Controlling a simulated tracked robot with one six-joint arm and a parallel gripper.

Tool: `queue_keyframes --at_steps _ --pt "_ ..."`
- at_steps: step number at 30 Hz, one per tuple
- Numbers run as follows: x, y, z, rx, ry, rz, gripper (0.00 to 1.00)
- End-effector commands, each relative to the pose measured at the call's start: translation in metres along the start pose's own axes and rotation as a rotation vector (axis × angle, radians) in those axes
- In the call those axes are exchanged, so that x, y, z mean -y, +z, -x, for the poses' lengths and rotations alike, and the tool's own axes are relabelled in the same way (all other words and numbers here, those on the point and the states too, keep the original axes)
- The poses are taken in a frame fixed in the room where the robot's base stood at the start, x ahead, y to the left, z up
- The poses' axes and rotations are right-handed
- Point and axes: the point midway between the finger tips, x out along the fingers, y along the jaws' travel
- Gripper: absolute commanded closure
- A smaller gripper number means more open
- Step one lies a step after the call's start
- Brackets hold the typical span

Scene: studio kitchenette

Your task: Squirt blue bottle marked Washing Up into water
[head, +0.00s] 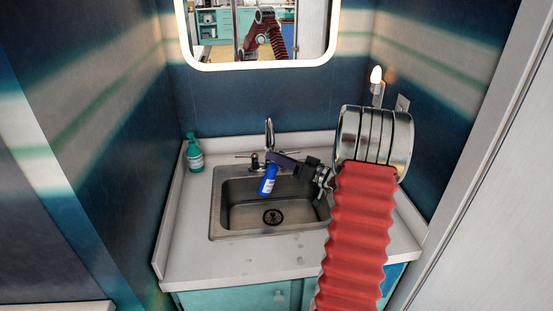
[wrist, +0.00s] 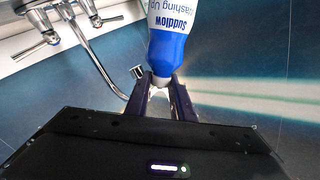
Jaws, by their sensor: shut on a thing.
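A chrome tap (head: 269,131) with two handles stands behind the basin, close to my gripper. A green bottle (head: 194,153) stands at the counter's back left. The pale counter (head: 186,235) is clear at left and front. Walls close in on both sides.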

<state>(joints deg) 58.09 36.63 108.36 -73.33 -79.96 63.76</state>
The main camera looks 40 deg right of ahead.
Motion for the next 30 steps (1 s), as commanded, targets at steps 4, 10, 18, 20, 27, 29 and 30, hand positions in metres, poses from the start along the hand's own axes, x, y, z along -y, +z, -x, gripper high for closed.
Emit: queue_keyframes --at_steps 4,10,18,20,27,29,30 --pt "-0.004 0.008 0.000 -0.004 0.001 -0.078 1.00" --pt "-0.011 0.022 0.001 -0.009 0.000 -0.238 1.00" --pt "-0.021 0.043 0.001 -0.019 0.001 -0.464 1.00" --pt "-0.021 0.048 0.001 -0.021 0.001 -0.517 1.00" --pt "-0.022 0.068 0.001 -0.029 0.000 -0.730 1.00" --pt "-0.022 0.073 0.001 -0.031 0.000 -0.783 1.00" --pt "-0.023 0.076 0.001 -0.033 0.000 -0.819 1.00"
